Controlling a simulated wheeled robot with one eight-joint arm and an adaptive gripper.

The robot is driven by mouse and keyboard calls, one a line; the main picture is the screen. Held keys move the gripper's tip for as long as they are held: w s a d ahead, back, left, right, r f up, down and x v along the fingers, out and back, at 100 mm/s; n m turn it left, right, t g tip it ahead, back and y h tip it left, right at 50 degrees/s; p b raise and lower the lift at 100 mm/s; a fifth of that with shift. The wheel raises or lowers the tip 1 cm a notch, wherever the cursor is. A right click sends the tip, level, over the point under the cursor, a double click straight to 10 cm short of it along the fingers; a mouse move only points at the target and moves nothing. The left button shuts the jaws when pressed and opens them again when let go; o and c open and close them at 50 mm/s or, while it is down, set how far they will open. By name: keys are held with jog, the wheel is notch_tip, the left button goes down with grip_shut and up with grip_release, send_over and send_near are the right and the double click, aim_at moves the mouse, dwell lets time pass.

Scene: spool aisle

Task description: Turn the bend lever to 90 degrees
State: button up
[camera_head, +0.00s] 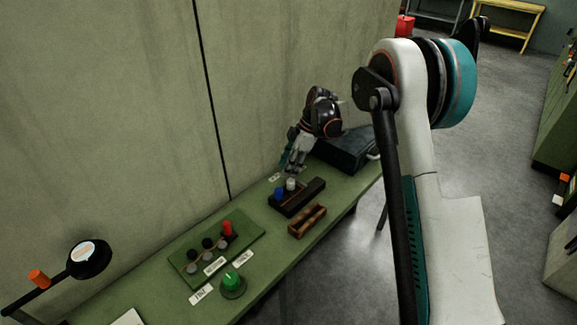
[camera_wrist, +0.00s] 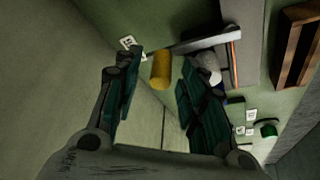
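A yellow cylindrical handle (camera_wrist: 161,70) shows in the wrist view, beside the left end of a grey bar (camera_wrist: 195,41). I take these for the bend lever, though no name on them is readable. My gripper (camera_wrist: 161,62) is open, with one finger on each side of the handle and gaps visible on both sides. Whether the handle lies at fingertip depth is unclear. In the head view my gripper (camera_head: 292,165) points down over the far part of the green bench, close to the wall, and the handle cannot be made out there. The lever's angle cannot be read.
A dark box (camera_head: 345,150) stands right of my gripper. A black rack (camera_head: 302,201) holds blue and white pegs; a wooden tray (camera_head: 307,221) lies beside it. Nearer are a green board (camera_head: 190,274) with knobs, a green button (camera_head: 232,281) and an orange-tipped lever (camera_head: 38,278).

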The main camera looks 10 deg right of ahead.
jog(key=v, duration=1.1)
jog(key=shift+r, duration=0.3)
jog(key=shift+d, duration=0.1)
